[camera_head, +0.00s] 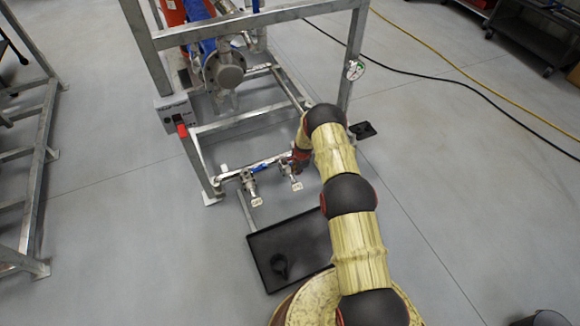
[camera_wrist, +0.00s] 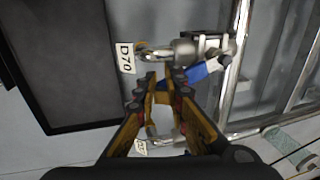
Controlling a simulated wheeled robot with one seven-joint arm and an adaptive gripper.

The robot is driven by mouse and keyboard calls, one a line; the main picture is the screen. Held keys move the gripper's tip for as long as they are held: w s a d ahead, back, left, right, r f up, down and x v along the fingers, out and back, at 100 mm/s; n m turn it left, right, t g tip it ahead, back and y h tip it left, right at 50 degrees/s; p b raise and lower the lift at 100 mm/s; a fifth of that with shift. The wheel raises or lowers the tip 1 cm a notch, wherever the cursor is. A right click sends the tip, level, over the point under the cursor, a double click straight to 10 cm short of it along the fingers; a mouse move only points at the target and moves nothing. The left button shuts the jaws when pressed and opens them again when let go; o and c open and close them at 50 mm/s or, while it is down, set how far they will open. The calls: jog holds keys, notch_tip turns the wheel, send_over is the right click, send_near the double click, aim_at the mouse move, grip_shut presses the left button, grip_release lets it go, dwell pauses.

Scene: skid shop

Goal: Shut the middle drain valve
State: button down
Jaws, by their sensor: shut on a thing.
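A row of drain valves sits on a low pipe at the front of the skid frame. In the head view I see the left valve (camera_head: 250,188) and the middle valve (camera_head: 290,172), each with a pale tag; my arm hides what lies to the right. In the wrist view, the valve tagged D70 (camera_wrist: 186,50), apparently the middle one, has a blue handle (camera_wrist: 205,70). Another tag (camera_wrist: 140,147), too blurred to read, shows below, beside the fingers.
A black drip tray (camera_head: 262,246) lies on the floor in front of the valves, with a small dark round thing in it. Galvanised frame posts and rails (camera_head: 240,122) stand behind. Another frame (camera_head: 38,170) is at the left. Open floor (camera_head: 460,190) lies right.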

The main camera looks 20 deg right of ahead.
jog(key=shift+d, duration=0.3)
jog(key=shift+w+d+f, duration=0.1)
jog(key=shift+w+d, duration=0.1)
jog(key=shift+d, duration=0.75)
jog(key=shift+w+d, duration=0.6)
jog(key=shift+d, duration=0.35)
jog(key=shift+d, duration=0.1)
jog(key=shift+w+d, duration=0.65)
jog(key=shift+d, duration=0.25)
